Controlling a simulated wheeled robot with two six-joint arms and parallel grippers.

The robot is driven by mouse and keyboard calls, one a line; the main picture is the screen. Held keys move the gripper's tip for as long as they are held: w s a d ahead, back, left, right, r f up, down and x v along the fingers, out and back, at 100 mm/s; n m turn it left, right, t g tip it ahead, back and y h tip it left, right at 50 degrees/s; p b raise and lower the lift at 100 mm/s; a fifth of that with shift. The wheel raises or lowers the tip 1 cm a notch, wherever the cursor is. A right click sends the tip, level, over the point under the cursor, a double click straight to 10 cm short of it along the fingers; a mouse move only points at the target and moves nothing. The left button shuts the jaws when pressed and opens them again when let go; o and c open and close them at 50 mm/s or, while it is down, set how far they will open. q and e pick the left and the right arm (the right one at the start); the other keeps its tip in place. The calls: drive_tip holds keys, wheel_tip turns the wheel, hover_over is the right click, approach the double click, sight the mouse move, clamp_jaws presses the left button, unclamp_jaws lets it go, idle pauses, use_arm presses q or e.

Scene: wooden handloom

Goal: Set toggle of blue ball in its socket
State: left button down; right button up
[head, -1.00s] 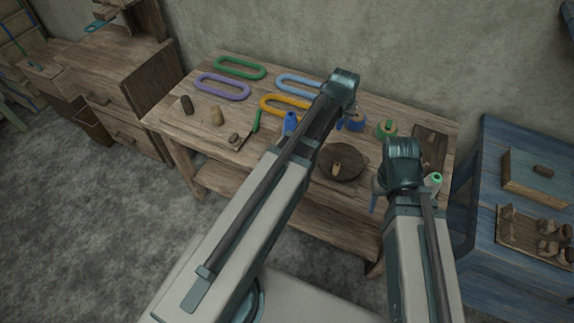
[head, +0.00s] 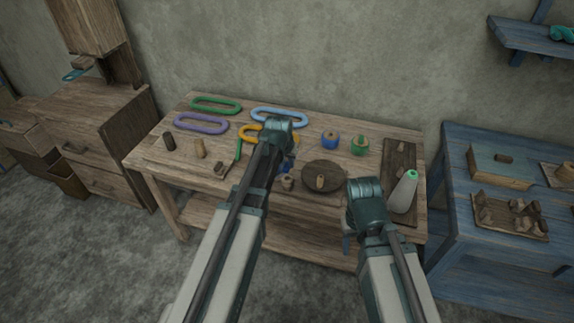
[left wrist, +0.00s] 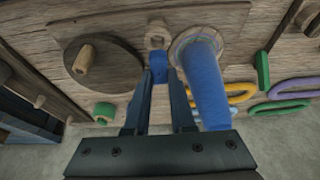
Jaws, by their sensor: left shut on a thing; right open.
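A blue ball (head: 330,140) with a pale top sits towards the back of the bench, left of a green ball (head: 360,145). My left gripper (left wrist: 160,70) is shut on a small blue piece (left wrist: 159,62), whose exact shape is mostly hidden by the fingers. Its tips are just in front of a small wooden piece with a hole (left wrist: 157,36), seen also in the head view (head: 287,184); whether they touch I cannot tell. A blue cone (left wrist: 207,85) stands close beside the fingers. My right gripper (head: 348,240) is open and empty near the bench's front edge.
A round dark board (head: 323,177) with a peg lies right of the left gripper. Coloured loops (head: 203,124) lie at the back left, wooden pegs (head: 199,149) at the left.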

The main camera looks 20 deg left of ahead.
use_arm(q)
drive_tip(key=shift+f, duration=0.1)
wheel_tip(320, 180, down, 5)
drive_tip(key=b, duration=0.4)
drive_tip(key=shift+r+b, duration=0.2)
drive_tip(key=shift+b, duration=0.2)
drive_tip(key=c, duration=0.7)
unclamp_jaws()
drive_tip(key=shift+r, duration=0.1)
drive_tip(key=p+v, duration=1.3)
drive_tip(key=shift+s+r, duration=0.15)
drive_tip(key=shift+r, duration=0.2)
